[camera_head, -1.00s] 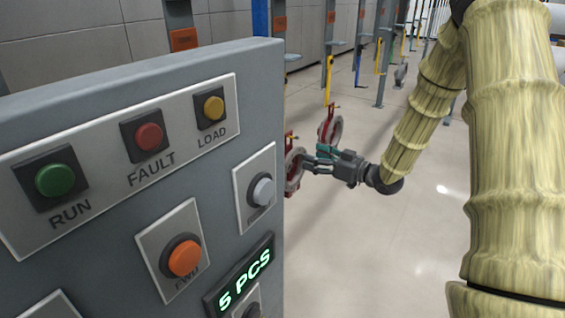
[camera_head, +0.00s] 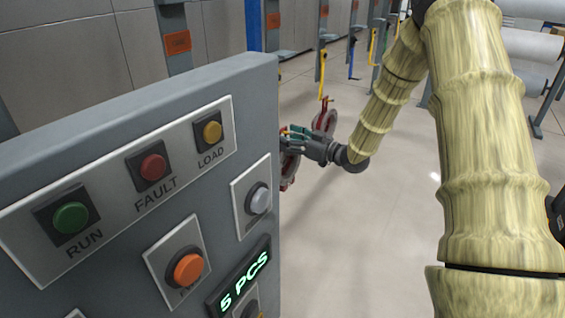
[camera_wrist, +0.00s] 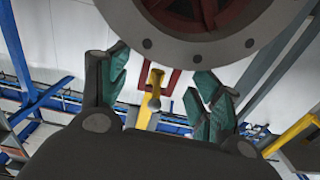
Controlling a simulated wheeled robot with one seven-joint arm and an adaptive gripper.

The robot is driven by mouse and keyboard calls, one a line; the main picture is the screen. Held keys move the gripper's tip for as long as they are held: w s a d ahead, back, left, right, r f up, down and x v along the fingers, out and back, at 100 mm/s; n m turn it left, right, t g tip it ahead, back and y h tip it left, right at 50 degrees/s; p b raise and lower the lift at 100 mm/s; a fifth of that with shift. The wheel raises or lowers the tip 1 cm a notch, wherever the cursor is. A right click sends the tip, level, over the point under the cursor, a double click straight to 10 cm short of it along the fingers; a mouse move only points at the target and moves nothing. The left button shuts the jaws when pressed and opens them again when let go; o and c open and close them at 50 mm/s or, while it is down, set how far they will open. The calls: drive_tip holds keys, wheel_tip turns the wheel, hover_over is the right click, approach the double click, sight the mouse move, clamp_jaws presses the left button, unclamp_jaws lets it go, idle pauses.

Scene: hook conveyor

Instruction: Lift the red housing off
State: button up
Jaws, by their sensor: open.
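In the wrist view a round housing (camera_wrist: 222,48) with a grey bolted rim and a red inside fills the top, close in front of my gripper (camera_wrist: 160,66). The two teal-padded fingers are open. A yellow hook (camera_wrist: 155,88) and a red bracket show between them; I cannot tell whether either finger touches anything. In the head view my gripper (camera_head: 291,139) is beside the control cabinet's right edge. One red housing (camera_head: 325,119) hangs just behind it. Another red housing (camera_head: 289,172) is partly hidden by the cabinet and gripper.
The grey control cabinet (camera_head: 120,130) with buttons and a "5 PCS" display fills the left foreground. Yellow and blue hooks (camera_head: 322,75) hang in a row at the back. The floor (camera_head: 400,215) right of the cabinet is clear.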

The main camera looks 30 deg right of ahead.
drive_tip(key=shift+p+x, duration=0.35)
drive_tip(key=shift+x, duration=0.95)
clamp_jaws()
drive_tip(key=shift+w+r, duration=0.1)
